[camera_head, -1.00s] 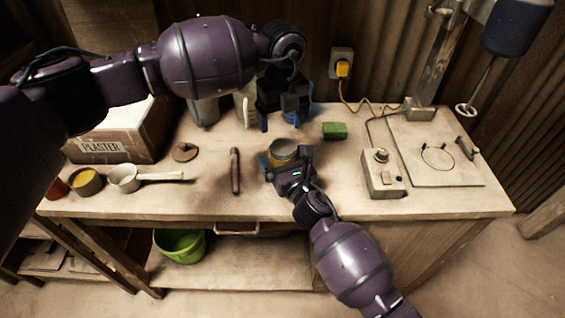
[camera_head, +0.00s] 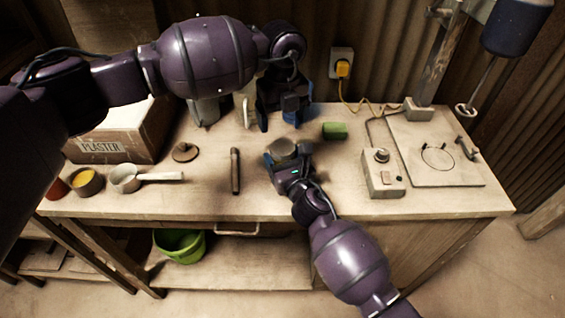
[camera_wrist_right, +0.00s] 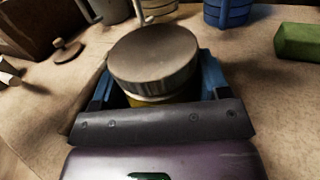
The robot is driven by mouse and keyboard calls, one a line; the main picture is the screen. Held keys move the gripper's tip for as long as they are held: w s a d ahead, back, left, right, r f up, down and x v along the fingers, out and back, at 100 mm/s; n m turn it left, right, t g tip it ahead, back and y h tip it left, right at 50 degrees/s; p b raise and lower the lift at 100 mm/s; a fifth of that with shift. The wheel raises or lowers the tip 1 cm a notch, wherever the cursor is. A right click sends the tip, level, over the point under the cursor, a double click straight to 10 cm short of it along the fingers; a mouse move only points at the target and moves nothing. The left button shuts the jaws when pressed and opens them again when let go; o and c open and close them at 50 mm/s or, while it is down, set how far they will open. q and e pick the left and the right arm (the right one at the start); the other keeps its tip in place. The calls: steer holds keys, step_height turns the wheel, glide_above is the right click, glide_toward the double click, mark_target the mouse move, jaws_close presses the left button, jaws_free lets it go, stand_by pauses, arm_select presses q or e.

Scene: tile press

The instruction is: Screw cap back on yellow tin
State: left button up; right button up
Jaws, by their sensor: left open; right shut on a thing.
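The yellow tin (camera_wrist_right: 150,101) stands between the fingers of my right gripper (camera_head: 287,156), which is shut on its body. Only a thin strip of yellow shows in the right wrist view, with a pale band above it. The grey ribbed cap (camera_wrist_right: 153,58) sits on top of the tin; it also shows in the head view (camera_head: 283,149). How far it is screwed down I cannot tell. My left gripper (camera_head: 280,116) is open and empty, behind the tin and apart from the cap, fingers pointing down.
A green block (camera_head: 334,131) lies right of the tin, and a grey control box (camera_head: 382,176) stands farther right. A dark stick (camera_head: 235,171), a white-handled pan (camera_head: 125,178) and a knobbed disc (camera_head: 185,152) lie to the left.

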mark_target(283, 147)
arm_select(q)
steer(key=n, duration=0.3)
steer(key=shift+d, duration=0.1)
steer(key=shift+n, duration=0.7)
steer(key=shift+f, duration=0.1)
steer(key=shift+f, duration=3.95)
steer(key=c, duration=0.9)
steer(key=m, duration=0.5)
steer(key=shift+c, duration=0.3)
steer(key=m, duration=0.5)
